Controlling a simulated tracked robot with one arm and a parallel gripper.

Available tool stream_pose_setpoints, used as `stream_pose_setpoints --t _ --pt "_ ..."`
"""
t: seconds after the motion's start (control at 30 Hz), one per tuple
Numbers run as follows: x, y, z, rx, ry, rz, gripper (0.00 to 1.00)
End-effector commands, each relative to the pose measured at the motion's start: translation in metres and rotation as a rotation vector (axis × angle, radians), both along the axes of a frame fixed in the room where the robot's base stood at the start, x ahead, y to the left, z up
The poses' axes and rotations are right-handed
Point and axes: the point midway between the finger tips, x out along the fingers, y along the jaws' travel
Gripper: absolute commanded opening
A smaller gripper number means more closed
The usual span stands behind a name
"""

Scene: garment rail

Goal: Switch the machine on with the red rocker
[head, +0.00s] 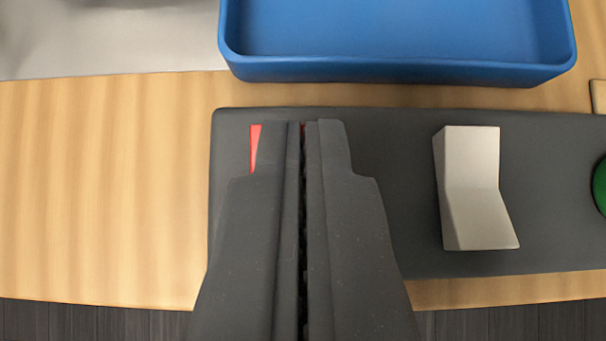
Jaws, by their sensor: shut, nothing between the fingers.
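The red rocker (254,147) is on the left part of a dark grey panel (395,150).
A light grey rocker (472,187) stands on the panel to the right. A green round thing (600,186) is at the right edge. A blue tray (400,70) lies behind the panel. The wooden table (100,190) is clear to the left.

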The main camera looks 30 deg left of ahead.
Motion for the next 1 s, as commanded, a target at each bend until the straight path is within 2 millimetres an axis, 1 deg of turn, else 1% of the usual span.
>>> stream_pose_setpoints --t 0.2,0.5,0.63,0.77,0.93,1.0 --pt "-0.006 -0.004 0.000 0.000 0.001 -0.001 0.00" --pt "-0.006 -0.004 0.000 -0.001 0.001 0.000 0.00" --pt "-0.006 -0.004 0.004 0.000 0.001 -0.001 0.00" --pt "-0.005 -0.004 0.016 -0.001 0.001 -0.001 0.00" --pt "-0.002 -0.002 0.043 0.001 0.000 -0.004 0.00" --pt "-0.008 -0.007 0.052 0.002 -0.001 -0.004 0.00"
